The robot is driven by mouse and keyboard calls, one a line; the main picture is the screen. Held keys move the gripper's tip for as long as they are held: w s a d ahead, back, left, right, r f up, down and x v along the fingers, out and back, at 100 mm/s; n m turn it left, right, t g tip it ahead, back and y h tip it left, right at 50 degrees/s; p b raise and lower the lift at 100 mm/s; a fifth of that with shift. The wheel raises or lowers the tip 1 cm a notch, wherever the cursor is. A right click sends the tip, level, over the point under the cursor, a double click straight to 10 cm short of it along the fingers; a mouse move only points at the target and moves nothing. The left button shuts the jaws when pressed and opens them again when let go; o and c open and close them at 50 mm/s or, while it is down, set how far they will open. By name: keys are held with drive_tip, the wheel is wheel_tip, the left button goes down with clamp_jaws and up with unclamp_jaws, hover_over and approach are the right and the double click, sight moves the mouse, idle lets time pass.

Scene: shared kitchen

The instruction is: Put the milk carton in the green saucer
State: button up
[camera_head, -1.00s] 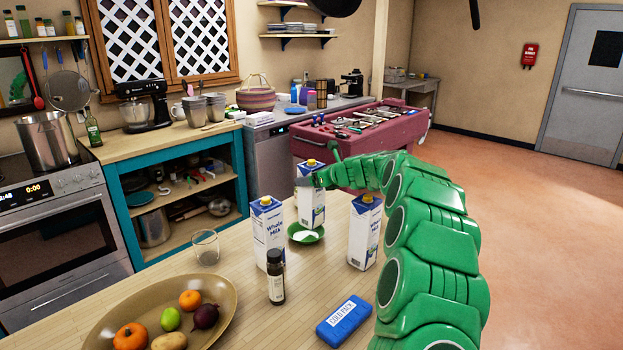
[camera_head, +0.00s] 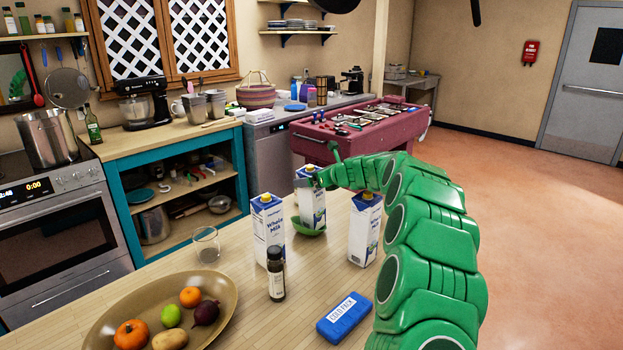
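Three white and blue milk cartons stand close together in view. The middle milk carton (camera_head: 313,210) is upright, with its lower end within the rim of the green saucer (camera_head: 309,232). I cannot tell whether its base rests on the saucer. My gripper (camera_head: 304,182) is at the upper part of this carton and appears shut on it; the fingers are small and partly hidden. A left carton (camera_head: 268,232) and a right carton (camera_head: 363,236) stand upright on the wooden table (camera_head: 250,312), on either side of the saucer.
A dark bottle (camera_head: 276,275) stands in front of the left carton, and a clear glass (camera_head: 207,247) is to its left. A tan bowl (camera_head: 225,312) of produce is at front left. A blue cold pack (camera_head: 343,318) lies near my arm. Bare tabletop lies between them.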

drive_tip(key=r+v, duration=0.1)
drive_tip(key=v, duration=1.1)
drive_tip(key=s+a+r+n+g+h, duration=0.1)
drive_tip(key=s+a+n+g, duration=0.2)
drive_tip(key=s+a+n, duration=0.75)
drive_tip(key=s+a+r+n+g, duration=0.1)
drive_tip(key=s+n+g, duration=0.3)
drive_tip(key=s, duration=1.3)
drive_tip(key=s+d+f+n+g+h, duration=0.1)
drive_tip(key=s+d+f+n+h, duration=0.1)
drive_tip(key=s, duration=1)
drive_tip(key=s+d+f+n+g+h, duration=0.1)
drive_tip(key=s+d+f+n+h, duration=0.2)
drive_tip(key=s, duration=0.9)
drive_tip(key=s+d+f+n+g+h, duration=0.2)
drive_tip(key=s+d+n, duration=0.5)
drive_tip(key=s, duration=0.6)
wheel_tip(320, 180, down, 2)
drive_tip(key=shift+d+f+h, duration=0.15)
drive_tip(key=shift+d+h, duration=0.55)
drive_tip(key=shift+d, duration=0.3)
drive_tip(key=shift+n, duration=0.25)
